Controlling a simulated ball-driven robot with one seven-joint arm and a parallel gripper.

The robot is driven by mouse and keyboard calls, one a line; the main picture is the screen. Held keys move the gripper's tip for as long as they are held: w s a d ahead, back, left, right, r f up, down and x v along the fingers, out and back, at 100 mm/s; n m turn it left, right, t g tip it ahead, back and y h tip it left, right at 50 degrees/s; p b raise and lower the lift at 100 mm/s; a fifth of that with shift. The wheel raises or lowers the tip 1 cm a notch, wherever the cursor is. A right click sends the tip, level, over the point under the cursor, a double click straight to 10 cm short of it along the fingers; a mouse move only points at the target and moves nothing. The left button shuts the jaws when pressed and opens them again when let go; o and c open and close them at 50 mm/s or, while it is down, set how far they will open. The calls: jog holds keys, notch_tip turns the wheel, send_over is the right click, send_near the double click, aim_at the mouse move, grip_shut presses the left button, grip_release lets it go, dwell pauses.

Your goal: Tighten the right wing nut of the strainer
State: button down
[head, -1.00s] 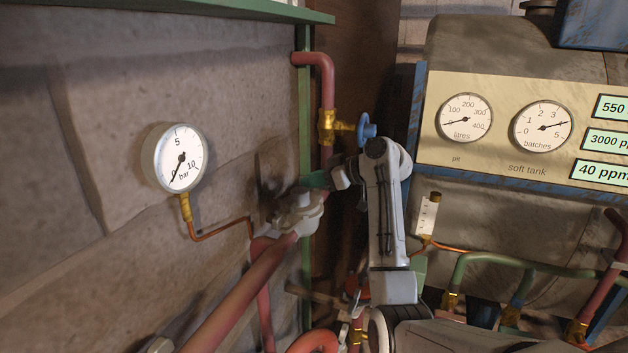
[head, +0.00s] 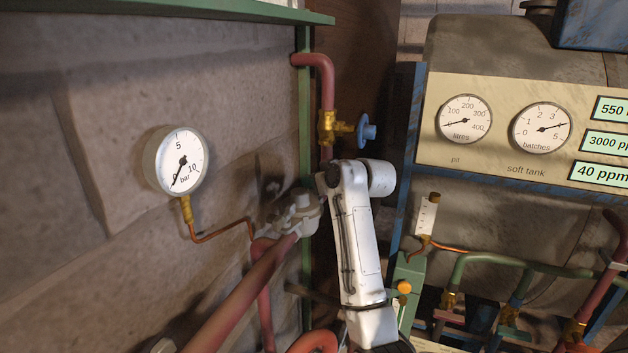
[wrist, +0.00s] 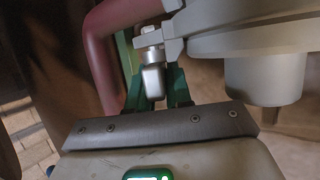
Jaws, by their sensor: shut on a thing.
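The strainer (head: 303,212) is a grey metal body on the sloping red pipe beside the wall in the head view. It also fills the upper right of the wrist view (wrist: 240,45). A small grey metal wing nut (wrist: 152,80) is at the strainer's left edge in the wrist view. My gripper (wrist: 157,88) has its green fingers on either side of the nut and is shut on it. The fingertips are partly hidden by the nut and strainer. In the head view, my arm hides part of the strainer's right side, and the fingers cannot be made out.
A pressure gauge (head: 179,161) is on the wall to the left, its needle near zero. A blue-handled valve (head: 366,131) is on the red pipe above my arm. A panel (head: 500,165) with dials stands at the right. A red pipe (wrist: 100,50) runs close to my gripper.

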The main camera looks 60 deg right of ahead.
dwell(0.3)
jog(key=c, duration=1.1)
grip_release()
jog(key=shift+s, duration=0.1)
jog(key=b+v, duration=0.2)
jog(key=v, duration=0.8)
jog(key=shift+s+a+r, duration=0.2)
jog(key=shift+s+r, duration=0.05)
